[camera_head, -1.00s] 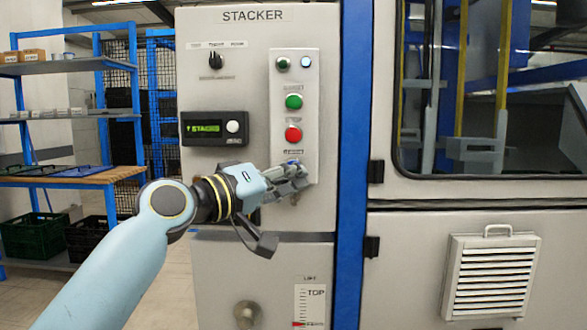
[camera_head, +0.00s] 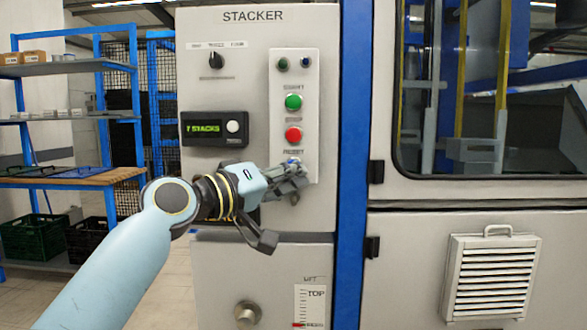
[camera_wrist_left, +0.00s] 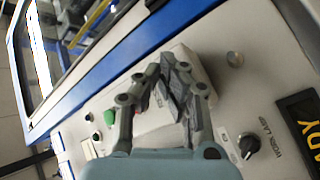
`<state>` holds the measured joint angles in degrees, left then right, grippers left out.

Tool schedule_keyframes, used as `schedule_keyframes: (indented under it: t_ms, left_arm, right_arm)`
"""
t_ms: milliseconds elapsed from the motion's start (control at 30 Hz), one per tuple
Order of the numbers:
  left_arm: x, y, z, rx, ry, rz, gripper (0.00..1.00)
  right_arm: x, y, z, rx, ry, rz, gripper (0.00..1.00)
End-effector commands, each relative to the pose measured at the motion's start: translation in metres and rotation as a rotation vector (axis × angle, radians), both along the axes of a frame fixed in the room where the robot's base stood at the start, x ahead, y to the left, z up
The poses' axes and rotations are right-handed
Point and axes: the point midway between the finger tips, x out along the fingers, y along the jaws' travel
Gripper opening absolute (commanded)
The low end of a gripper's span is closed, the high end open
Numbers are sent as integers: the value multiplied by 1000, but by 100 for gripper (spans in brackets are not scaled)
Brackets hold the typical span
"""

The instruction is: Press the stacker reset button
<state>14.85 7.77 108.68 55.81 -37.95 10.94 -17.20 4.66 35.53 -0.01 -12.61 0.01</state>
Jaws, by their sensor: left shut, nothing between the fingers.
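The stacker panel (camera_head: 260,90) is a light grey cabinet face with a raised button strip (camera_head: 311,110). On the strip are a green button (camera_head: 293,102), a red button (camera_head: 293,134) and, at the bottom under the label RESET, a blue button (camera_head: 293,162), partly hidden by my fingers. My left gripper (camera_head: 302,172) is shut and empty, its fingertips at the lower end of the strip, right at the blue button. I cannot tell whether they touch it. In the left wrist view the closed fingers (camera_wrist_left: 168,66) point at the panel and hide the blue button. My right gripper is not in view.
A display (camera_head: 206,129) reading "7 STACKS" and a black knob (camera_head: 216,60) sit left of the strip. A blue post (camera_head: 353,120) and a windowed machine (camera_head: 480,190) stand to the right. A shelf (camera_head: 60,180) with crates stands at the left.

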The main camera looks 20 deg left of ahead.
Motion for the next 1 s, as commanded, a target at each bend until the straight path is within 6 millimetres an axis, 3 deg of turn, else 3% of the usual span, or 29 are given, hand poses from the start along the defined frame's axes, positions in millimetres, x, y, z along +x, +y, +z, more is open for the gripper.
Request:
schedule_keyframes:
  t_ms: [1000]
  left_arm:
    - [-27, -8, 1, -1, 0, -1, 0]
  right_arm:
    - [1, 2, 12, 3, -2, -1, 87]
